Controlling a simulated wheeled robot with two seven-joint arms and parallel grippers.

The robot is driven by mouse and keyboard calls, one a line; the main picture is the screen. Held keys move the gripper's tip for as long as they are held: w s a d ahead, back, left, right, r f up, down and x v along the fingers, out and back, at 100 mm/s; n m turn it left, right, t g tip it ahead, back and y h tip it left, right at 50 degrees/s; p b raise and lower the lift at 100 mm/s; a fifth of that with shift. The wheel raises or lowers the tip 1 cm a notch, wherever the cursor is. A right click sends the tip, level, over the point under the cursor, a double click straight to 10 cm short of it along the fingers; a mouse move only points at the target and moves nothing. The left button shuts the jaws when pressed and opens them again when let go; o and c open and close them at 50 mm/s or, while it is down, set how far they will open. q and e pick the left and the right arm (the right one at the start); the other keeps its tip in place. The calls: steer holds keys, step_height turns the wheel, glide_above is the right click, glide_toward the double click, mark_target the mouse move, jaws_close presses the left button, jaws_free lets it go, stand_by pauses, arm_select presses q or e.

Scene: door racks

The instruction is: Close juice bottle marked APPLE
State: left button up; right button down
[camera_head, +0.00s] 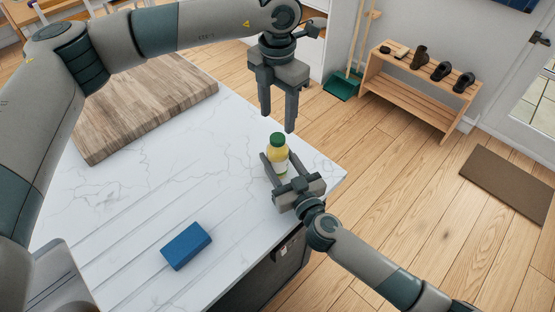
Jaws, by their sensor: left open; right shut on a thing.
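The juice bottle (279,156) stands upright near the right corner of the white counter, with yellow juice, a pale label and a green cap (277,138) at its top. The label text is too small to read. My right gripper (275,165) is shut on the bottle's body, one finger on each side. My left gripper (278,122) is open and empty, pointing down just above the cap. Its fingers appear apart from the cap. Whether the cap is tight or loose cannot be told.
A blue block (186,246) lies on the white counter (150,195) near its front edge. A wooden board (145,112) lies at the back left. The counter between them is clear. A wooden shoe rack (405,92) and a brown mat (512,184) are on the floor to the right.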

arm_select(q)
step_height(320, 180, up, 6)
steer(key=shift+f, duration=0.15)
stand_by(0.3)
arm_select(e)
steer(key=c, duration=0.8)
jaws_free()
steer(key=shift+c, duration=0.2)
steer(key=shift+s, duration=0.15)
arm_select(q)
steer(key=shift+f+b, duration=1.3)
steer(key=shift+b, duration=0.05)
arm_select(e)
steer(key=v, duration=1.7)
steer(key=shift+d, duration=0.1)
steer(key=shift+s, duration=0.1)
